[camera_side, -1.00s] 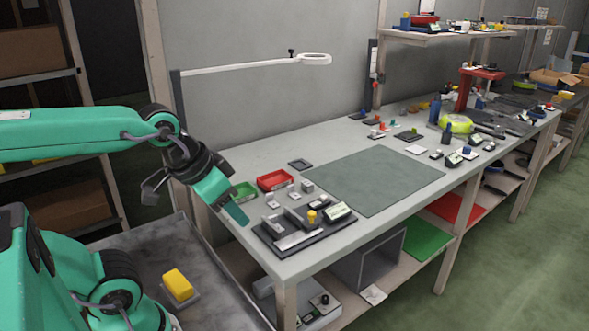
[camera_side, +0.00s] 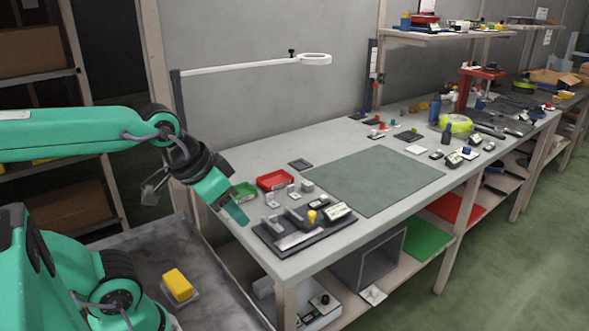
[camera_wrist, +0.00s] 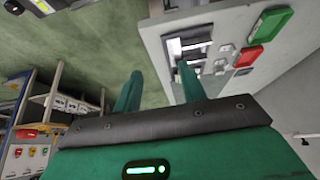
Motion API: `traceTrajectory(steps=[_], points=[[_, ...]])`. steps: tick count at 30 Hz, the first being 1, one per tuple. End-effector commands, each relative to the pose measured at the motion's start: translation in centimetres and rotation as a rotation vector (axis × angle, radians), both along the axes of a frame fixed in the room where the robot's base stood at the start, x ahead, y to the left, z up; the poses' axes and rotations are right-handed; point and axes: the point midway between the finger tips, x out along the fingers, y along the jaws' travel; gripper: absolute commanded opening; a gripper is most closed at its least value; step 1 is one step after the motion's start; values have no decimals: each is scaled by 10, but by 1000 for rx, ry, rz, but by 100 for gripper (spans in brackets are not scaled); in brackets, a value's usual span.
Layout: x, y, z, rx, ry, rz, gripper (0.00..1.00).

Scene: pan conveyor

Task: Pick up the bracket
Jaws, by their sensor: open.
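My gripper (camera_side: 236,213) hangs at the near left edge of the workbench, tilted downward, with nothing between its fingers. In the wrist view its two green fingers (camera_wrist: 158,85) stand apart. Several small grey metal pieces (camera_side: 292,191) lie on the bench to the right of the gripper, and I cannot tell for sure which is the bracket. They also show in the wrist view as pale pieces (camera_wrist: 226,50) beyond the right finger. The gripper is apart from them.
A dark tray (camera_side: 262,240) with grey parts and a yellow knob lies right of the gripper. Green (camera_side: 243,191) and red (camera_side: 275,179) bins stand behind. A grey-green mat (camera_side: 375,178) is clear. A magnifier lamp (camera_side: 315,59) reaches over the bench.

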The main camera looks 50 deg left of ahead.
Motion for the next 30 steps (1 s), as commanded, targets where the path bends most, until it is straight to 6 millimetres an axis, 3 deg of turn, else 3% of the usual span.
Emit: traceTrajectory(steps=[5,8,20,30], points=[[0,0,0,0,0,0,41],[0,0,0,0,0,0,33],[3,1,1,3,9,1,33],[31,15,2,20,102,9,33]])
